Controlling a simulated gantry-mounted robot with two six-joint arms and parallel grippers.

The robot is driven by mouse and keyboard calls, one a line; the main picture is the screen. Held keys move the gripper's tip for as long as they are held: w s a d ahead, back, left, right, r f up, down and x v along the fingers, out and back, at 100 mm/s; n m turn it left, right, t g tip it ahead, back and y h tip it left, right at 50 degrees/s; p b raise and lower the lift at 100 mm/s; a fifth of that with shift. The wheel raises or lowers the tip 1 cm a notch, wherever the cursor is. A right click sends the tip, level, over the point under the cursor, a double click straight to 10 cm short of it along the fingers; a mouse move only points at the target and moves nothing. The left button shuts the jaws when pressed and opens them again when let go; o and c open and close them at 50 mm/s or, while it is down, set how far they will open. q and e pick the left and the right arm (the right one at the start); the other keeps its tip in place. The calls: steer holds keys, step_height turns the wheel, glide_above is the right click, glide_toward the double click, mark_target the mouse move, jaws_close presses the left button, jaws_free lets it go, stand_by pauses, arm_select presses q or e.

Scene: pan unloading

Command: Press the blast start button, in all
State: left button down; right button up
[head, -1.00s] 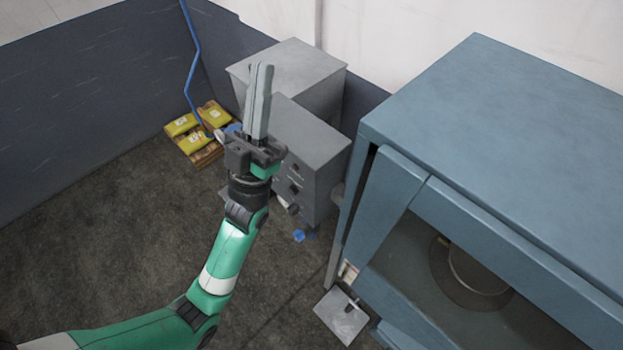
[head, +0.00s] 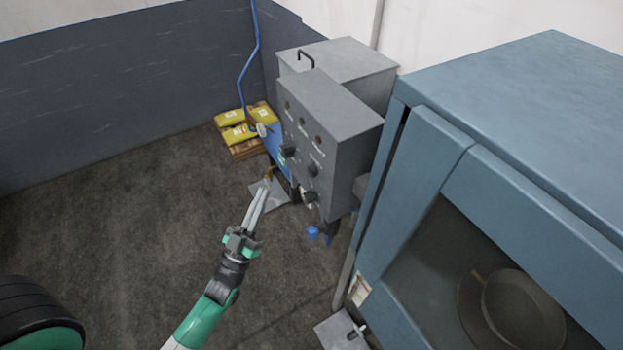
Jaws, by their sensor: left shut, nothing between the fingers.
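A grey control box (head: 330,140) stands left of the blue cabinet, its front panel facing left. The panel carries several small round buttons or lamps, among them a red one (head: 319,140), and dark knobs (head: 313,169) below. The labels are too small to read, so I cannot tell which is the blast start button. My left gripper (head: 265,188) is shut and empty, with its long grey fingers pointing up toward the area below and left of the panel. It appears apart from the panel. My right gripper is not in view.
The blue cabinet (head: 520,110) fills the right side, with a round pan (head: 510,310) visible through its opening. Yellow bags (head: 240,135) lie on a pallet by the back wall. A blue pipe (head: 248,65) runs down the wall.

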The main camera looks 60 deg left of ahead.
arm_select(q)
steer(key=shift+w, duration=0.1)
steer(key=b, duration=0.1)
glide_toward(313, 172)
steer(key=w+a+r, duration=0.2)
steer(key=a+r, duration=0.1)
steer(key=a, duration=0.1)
steer(key=shift+w+a, duration=0.35)
steer(key=shift+a, duration=0.05)
stand_by(1.8)
steer(key=shift+w+r+b, duration=0.1)
steer(key=shift+w+b, duration=0.3)
